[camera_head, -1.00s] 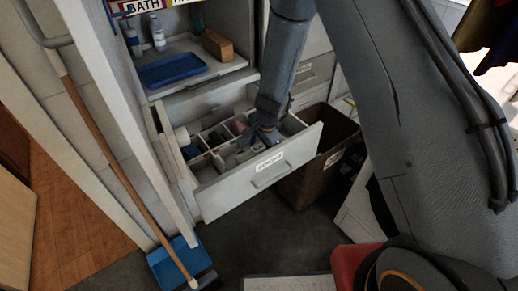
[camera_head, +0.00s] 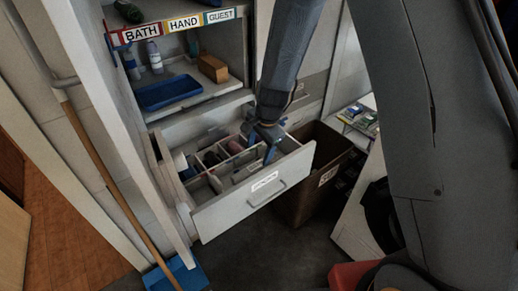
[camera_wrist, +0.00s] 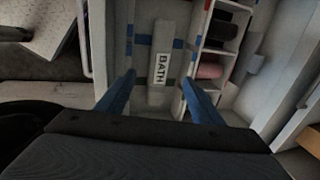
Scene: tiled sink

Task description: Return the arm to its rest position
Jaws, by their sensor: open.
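My gripper (camera_head: 262,148) is over the open drawer (camera_head: 235,212), pointing down into it. In the wrist view my gripper (camera_wrist: 160,92) shows two blue fingers spread apart with nothing clasped between them. Beyond the fingers lies a grey piece labelled BATH (camera_wrist: 160,60) inside the drawer. My arm comes down from the top of the head view to the gripper. The drawer has white dividers and several items in its compartments, among them a dark roll (camera_wrist: 219,28) and a pinkish one (camera_wrist: 209,71).
A brown bin (camera_head: 310,185) stands right of the drawer. Above it on the left, a shelf holds a blue tray (camera_head: 168,92), bottles and a wooden block (camera_head: 213,68). A broom handle (camera_head: 110,185) leans at the left, by a blue dustpan (camera_head: 178,277).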

